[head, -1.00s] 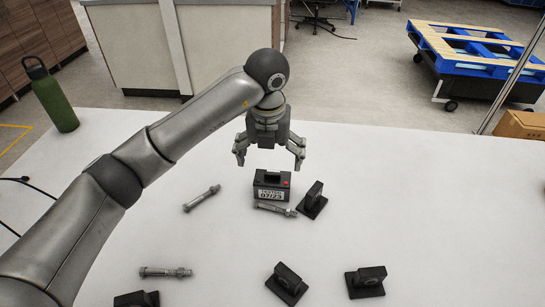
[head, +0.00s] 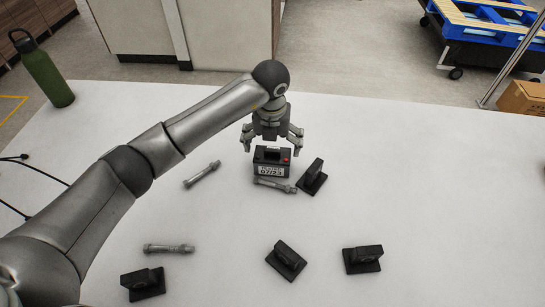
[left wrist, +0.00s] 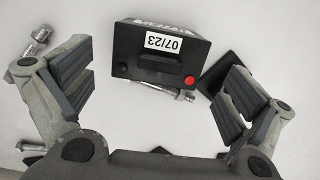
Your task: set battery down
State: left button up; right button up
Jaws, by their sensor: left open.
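The battery (head: 271,163) is a small black box with a white label reading 07/23 and a red terminal. It stands upright on the white table (head: 400,180), and a metal bolt (head: 275,186) lies right in front of it. My left gripper (head: 271,144) is open and empty, just behind and above the battery. In the left wrist view the battery (left wrist: 160,58) lies between and beyond the spread fingers, apart from both. My right gripper is not in view.
A black bracket (head: 312,177) stands close to the battery's right. Other bolts lie at the left (head: 202,174) and front left (head: 168,249). Black brackets sit in front (head: 286,259), (head: 363,259), (head: 143,283). A green bottle (head: 48,72) stands far left. The table's right side is clear.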

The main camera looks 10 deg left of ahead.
pick_arm(q)
jog(key=shift+w+f, duration=0.15)
jog(key=shift+f, duration=0.7)
jog(key=shift+c, duration=0.4)
grip_shut()
